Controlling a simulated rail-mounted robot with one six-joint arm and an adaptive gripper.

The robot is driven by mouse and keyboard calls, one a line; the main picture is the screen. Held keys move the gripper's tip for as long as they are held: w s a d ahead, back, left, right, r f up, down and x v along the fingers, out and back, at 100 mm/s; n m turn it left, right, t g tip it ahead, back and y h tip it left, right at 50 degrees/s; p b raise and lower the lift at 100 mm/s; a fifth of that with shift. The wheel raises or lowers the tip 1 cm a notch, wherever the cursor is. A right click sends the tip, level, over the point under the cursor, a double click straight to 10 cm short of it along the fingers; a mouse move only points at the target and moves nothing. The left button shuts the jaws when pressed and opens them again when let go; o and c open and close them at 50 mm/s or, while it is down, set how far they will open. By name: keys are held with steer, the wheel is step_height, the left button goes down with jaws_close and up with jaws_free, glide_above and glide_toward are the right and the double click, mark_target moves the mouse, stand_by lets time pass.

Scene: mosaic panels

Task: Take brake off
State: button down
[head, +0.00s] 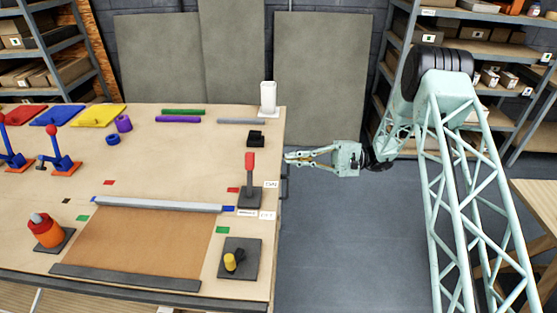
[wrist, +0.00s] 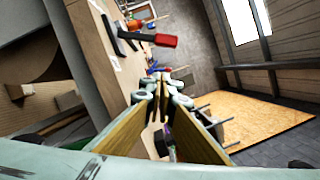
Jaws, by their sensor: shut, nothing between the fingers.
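A lever with a red grip (head: 250,162) stands upright on a dark base near the table's right edge. Small white labels (head: 271,184) lie beside the base, but their text is too small to read. The lever's red grip (wrist: 165,40) also shows in the wrist view, above my fingertips. My gripper (head: 290,157) is shut and empty, just beyond the table's right edge, pointing left. It is to the right of the lever and apart from it. In the wrist view my fingers (wrist: 160,80) meet at their tips.
A black square plate with a yellow knob (head: 230,262) lies in front of the lever. A grey bar (head: 160,205) borders a brown panel to its left. A black block (head: 256,139) and a white holder (head: 268,99) stand behind. Floor right of the table (head: 330,250) is clear.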

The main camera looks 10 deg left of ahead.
mark_target(250, 174)
steer(key=x, duration=0.9)
steer(key=shift+s+a+f, duration=0.1)
steer(key=shift+a, duration=0.05)
steer(key=shift+s+a, duration=0.2)
steer(key=shift+a, duration=0.05)
steer(key=shift+s+d+r, duration=0.15)
steer(key=shift+s+r, duration=0.35)
steer(key=shift+s, duration=0.3)
steer(key=shift+s+d+r, duration=0.15)
steer(key=shift+s+r, duration=0.35)
steer(key=shift+s, duration=0.3)
